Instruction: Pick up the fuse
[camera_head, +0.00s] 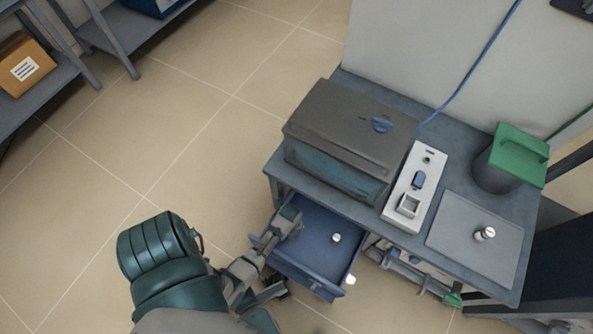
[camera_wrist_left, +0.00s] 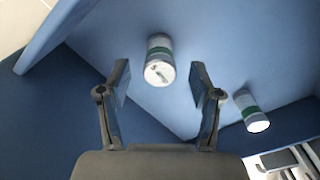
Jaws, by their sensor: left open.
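A small white cylindrical fuse (camera_head: 336,238) with a green band lies in the open blue drawer (camera_head: 318,222) under the bench. In the left wrist view this fuse (camera_wrist_left: 159,60) appears ahead of my left gripper (camera_wrist_left: 160,76), between the lines of its fingers. The gripper is open and holds nothing; I see no contact with the fuse. A second similar fuse (camera_wrist_left: 252,110) shows to the right, by the drawer's side. In the head view my left gripper (camera_head: 290,219) reaches over the drawer, left of the fuse. My right gripper is not seen.
On the bench stand a grey furnace (camera_head: 345,135), a white control box (camera_head: 414,188), a grey plate (camera_head: 455,240) with a small metallic cylinder (camera_head: 484,234), and a green-lidded bin (camera_head: 500,165). The drawer walls are close around the gripper.

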